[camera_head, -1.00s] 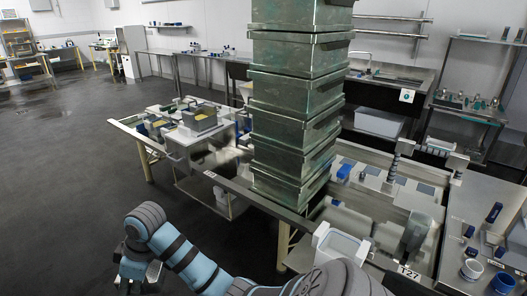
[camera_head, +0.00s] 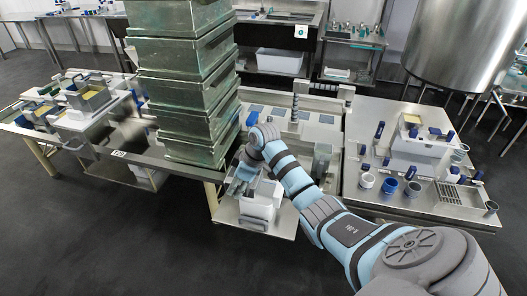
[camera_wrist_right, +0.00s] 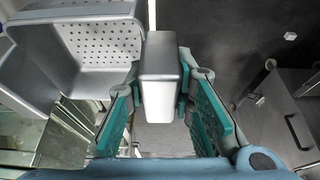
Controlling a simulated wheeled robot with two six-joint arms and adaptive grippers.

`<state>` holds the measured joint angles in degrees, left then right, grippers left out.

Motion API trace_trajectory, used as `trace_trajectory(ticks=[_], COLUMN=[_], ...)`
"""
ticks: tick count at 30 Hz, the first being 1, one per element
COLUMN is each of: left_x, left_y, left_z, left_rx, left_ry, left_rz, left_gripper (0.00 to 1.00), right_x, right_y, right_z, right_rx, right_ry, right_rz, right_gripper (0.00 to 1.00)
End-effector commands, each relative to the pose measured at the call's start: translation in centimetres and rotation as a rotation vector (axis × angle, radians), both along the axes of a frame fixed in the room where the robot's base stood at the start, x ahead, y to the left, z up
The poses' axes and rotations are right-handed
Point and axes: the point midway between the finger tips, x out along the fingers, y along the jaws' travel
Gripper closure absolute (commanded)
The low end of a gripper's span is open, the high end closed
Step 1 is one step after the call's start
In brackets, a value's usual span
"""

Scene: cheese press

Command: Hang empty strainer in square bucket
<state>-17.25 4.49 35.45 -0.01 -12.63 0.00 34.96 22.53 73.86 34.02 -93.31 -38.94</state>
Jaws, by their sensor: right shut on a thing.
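The strainer (camera_wrist_right: 95,40), a grey box with a perforated wall, is at the upper left in the right wrist view. The visible part of its inside is empty. My right gripper (camera_wrist_right: 160,100) is shut on a smooth grey block-like part beside its rim, apparently its handle. A pale wall (camera_wrist_right: 25,65), perhaps the bucket, shows at the left edge. In the head view my right gripper (camera_head: 243,172) is at the upper left of a white square bucket (camera_head: 259,210). The strainer is hard to separate from the bucket there. I cannot tell whether they touch. My left gripper is not in view.
A tall stack of green metal crates (camera_head: 188,90) stands just left of my right gripper. A steel table (camera_head: 350,205) on the right holds blue and white parts and a white box (camera_head: 425,140). Dark floor is free at the lower left.

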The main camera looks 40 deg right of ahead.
Motion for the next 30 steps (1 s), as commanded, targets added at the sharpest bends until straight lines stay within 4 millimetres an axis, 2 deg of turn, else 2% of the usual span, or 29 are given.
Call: trace_trajectory(ticks=[1, 3, 6, 14, 30], left_x=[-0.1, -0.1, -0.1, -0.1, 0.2], left_y=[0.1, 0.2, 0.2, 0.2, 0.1], left_z=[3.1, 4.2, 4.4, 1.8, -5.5], left_rx=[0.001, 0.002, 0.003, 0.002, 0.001], left_ry=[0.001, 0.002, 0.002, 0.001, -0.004], left_rz=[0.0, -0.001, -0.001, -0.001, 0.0], left_gripper=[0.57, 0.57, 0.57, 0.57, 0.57], right_x=[0.2, 0.3, 0.3, 0.2, 0.2], right_y=[-2.1, -4.3, -5.8, -6.0, -6.0], right_z=[2.3, 2.5, 2.2, -0.3, -6.7], right_rx=[0.0, 0.002, 0.003, 0.002, 0.002], right_ry=[0.001, -0.007, -0.014, -0.015, -0.014], right_rz=[-0.005, -0.007, -0.011, -0.012, -0.01], right_gripper=[1.0, 1.0, 1.0, 1.0, 1.0])
